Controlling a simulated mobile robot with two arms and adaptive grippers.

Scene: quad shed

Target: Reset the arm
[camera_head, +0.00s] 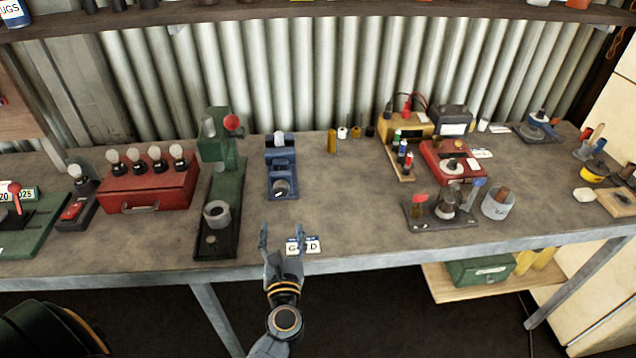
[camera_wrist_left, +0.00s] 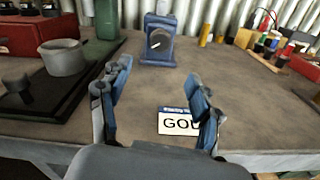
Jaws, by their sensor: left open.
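My left gripper (camera_head: 281,238) is open and empty at the front edge of the workbench, just in front of a small white card with a blue top strip (camera_head: 303,246). In the left wrist view the two fingers of my left gripper (camera_wrist_left: 155,100) stand wide apart. The card (camera_wrist_left: 177,124) lies flat on the bench by the right finger, which hides part of its lettering; "GO" is readable. I cannot tell whether the finger touches it. My right gripper is not in view.
The workbench (camera_head: 350,210) has bare room around the gripper. A green press (camera_head: 222,160) and a red drawer box (camera_head: 150,188) stand left. A blue stand (camera_head: 281,165) is behind. A fixture (camera_head: 440,212) and a grey cup (camera_head: 499,204) stand right.

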